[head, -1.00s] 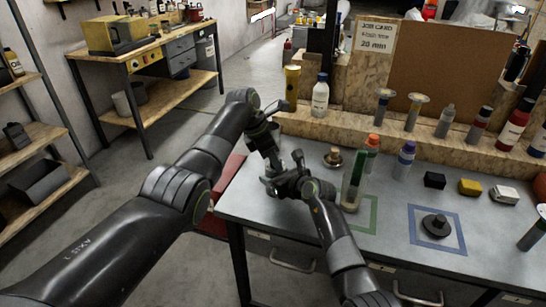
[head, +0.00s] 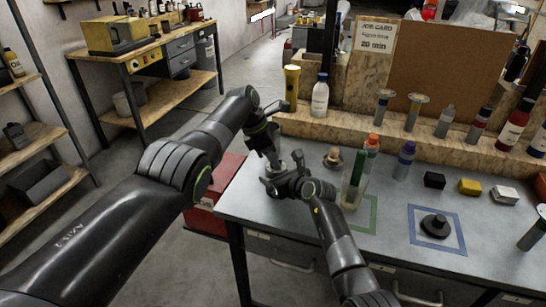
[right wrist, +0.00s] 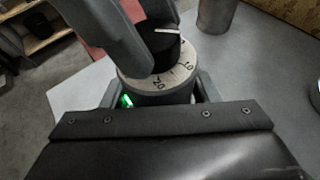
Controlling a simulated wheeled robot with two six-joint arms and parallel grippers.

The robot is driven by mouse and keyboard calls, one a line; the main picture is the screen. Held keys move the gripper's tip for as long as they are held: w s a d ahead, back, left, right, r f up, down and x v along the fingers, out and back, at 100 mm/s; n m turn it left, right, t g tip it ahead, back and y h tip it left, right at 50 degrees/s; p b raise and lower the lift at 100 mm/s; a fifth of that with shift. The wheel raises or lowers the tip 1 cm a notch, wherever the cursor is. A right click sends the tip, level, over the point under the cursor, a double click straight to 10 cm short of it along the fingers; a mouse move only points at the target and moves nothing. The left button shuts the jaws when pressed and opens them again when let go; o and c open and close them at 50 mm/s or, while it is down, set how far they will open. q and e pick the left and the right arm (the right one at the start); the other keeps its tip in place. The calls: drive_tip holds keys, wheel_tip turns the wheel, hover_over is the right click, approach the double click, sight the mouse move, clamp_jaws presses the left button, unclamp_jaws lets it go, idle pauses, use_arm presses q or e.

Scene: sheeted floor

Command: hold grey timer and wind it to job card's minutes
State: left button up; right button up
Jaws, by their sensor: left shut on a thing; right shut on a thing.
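The grey timer (right wrist: 150,92) shows in the right wrist view, with a pale numbered dial ring and a black knob (right wrist: 166,50) bearing a white pointer line. The numbers 20 and 10 are readable on the near side of the ring. My right gripper (head: 272,186) is shut on the timer's body, one finger on each side. My left gripper (right wrist: 125,38) comes in from the upper left and is shut on the knob, hiding part of the dial. In the head view the grippers mostly hide the timer. The job card (head: 375,36) reads 20 min.
The timer is at the left end of the grey bench (head: 300,210). A green-capped bottle (head: 355,178) stands close to the right of my right gripper, by a green square outline. A black knobbed piece (head: 436,225) sits in a blue outline. A red cabinet (head: 205,215) is at left.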

use_arm(q)
drive_tip(key=o, duration=1)
drive_tip(key=v, duration=1.2)
drive_tip(key=shift+c, duration=0.2)
